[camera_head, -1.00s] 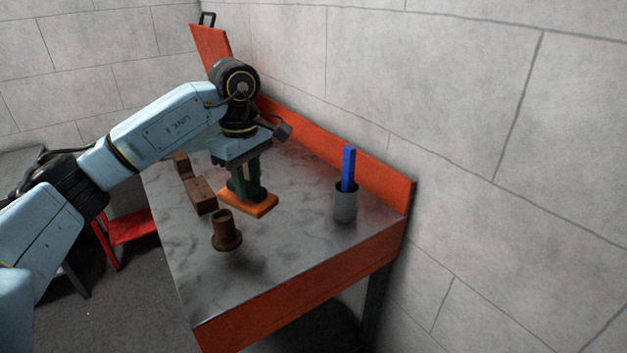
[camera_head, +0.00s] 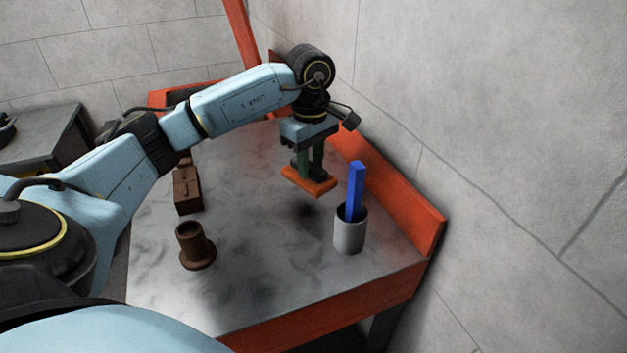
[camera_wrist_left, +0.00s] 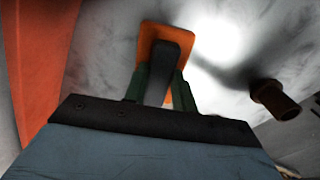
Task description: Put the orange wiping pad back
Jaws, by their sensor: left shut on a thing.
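The orange wiping pad (camera_head: 309,182) has a flat orange base and a dark handle. My left gripper (camera_head: 309,165) is shut on its handle from above. The pad hangs above the grey bench top, with a dark shadow on the surface below it. In the left wrist view the pad (camera_wrist_left: 150,33) lies beyond the green fingers of the left gripper (camera_wrist_left: 160,85), with the grey handle between them. My right gripper is not in view.
A grey cup (camera_head: 350,236) holding a blue bar (camera_head: 355,188) stands right of the pad. A brown flanged part (camera_head: 195,246) and a brown block (camera_head: 187,190) are on the left of the bench. The red back rail (camera_head: 400,199) runs along the wall. The front middle is clear.

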